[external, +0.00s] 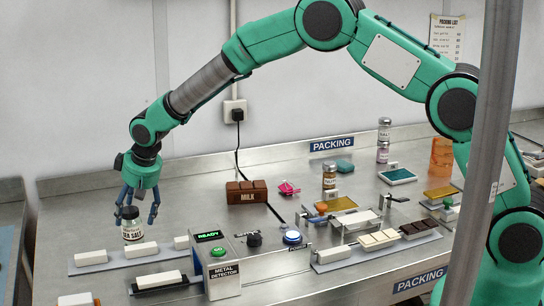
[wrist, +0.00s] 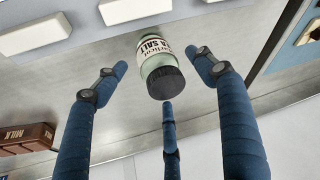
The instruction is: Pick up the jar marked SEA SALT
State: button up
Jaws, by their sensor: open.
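The jar marked SEA SALT (external: 132,231) stands upright at the left of the steel bench in the external view, with a black lid and a pale label. My gripper (external: 138,208) is directly above it, pointing down, with its blue fingers spread around the lid area. In the wrist view the jar (wrist: 160,64) shows its dark lid and part of its label. My open fingers (wrist: 164,88) lie on several sides of it, with visible gaps, and I see no contact.
White blocks on a grey strip (external: 115,263) lie just in front of the jar. A metal detector box (external: 222,280) stands to the right. A brown MILK block (external: 246,192) lies behind. Other jars (external: 329,178) stand farther right. Bare bench lies between the jar and the MILK block.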

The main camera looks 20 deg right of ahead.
aim_at(131, 222)
jog(key=shift+b+x, duration=0.3)
jog(key=shift+x, duration=2.2)
jog(key=c, duration=1.3)
jog(key=shift+r, duration=0.1)
jog(key=shift+r+p, duration=0.5)
jog(key=shift+r, duration=4.4)
